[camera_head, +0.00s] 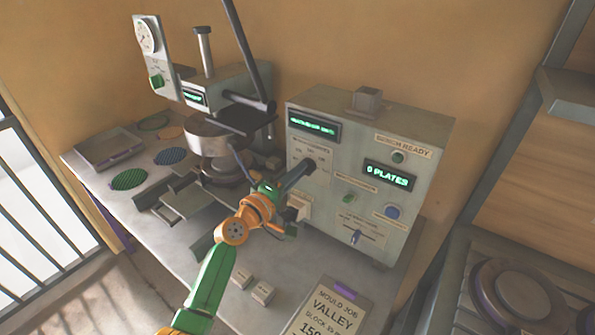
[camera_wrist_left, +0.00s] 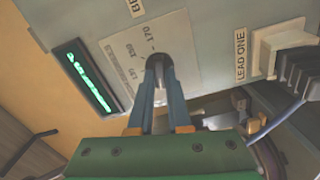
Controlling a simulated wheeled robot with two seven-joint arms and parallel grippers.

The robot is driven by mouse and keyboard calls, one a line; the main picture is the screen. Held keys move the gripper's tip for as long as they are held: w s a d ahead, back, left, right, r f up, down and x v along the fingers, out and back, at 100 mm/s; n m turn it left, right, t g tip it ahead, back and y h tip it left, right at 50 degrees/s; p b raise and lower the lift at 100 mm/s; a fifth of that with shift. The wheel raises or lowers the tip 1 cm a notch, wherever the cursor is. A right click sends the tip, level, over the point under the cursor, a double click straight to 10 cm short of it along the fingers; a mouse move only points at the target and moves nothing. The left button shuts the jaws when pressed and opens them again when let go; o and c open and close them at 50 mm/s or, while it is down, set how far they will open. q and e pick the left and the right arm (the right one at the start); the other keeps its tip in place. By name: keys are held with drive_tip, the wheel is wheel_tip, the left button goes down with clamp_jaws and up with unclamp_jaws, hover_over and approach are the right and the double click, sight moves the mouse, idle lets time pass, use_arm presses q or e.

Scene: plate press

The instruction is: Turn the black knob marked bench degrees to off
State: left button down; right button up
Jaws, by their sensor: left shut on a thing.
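The knob (camera_wrist_left: 157,63) sits on the front of the grey control box (camera_head: 360,160), on a pale dial plate (camera_wrist_left: 133,55) with figures such as 170 and 150. A label cut off at "BE" (camera_wrist_left: 137,8) is beside the plate in the left wrist view. My left gripper (camera_wrist_left: 159,76) is shut on the knob, its two fingers either side of it. In the head view the left gripper (camera_head: 303,172) reaches the box's left front, and its fingers mostly hide the knob. Which mark the knob points at I cannot tell. My right gripper is not in view.
A "LEAD ONE" socket (camera_wrist_left: 242,55) with a plug and cable (camera_wrist_left: 303,75) is close to the gripper. The press (camera_head: 218,140) stands left of the box.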

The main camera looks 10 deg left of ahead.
use_arm(q)
drive_tip(key=shift+n, duration=1.2)
drive_tip(key=shift+f+n, duration=0.1)
drive_tip(key=shift+n, duration=0.2)
drive_tip(key=c, duration=0.9)
unclamp_jaws()
drive_tip(key=shift+o, duration=0.2)
drive_tip(key=v, duration=0.7)
drive_tip(key=shift+p, duration=0.3)
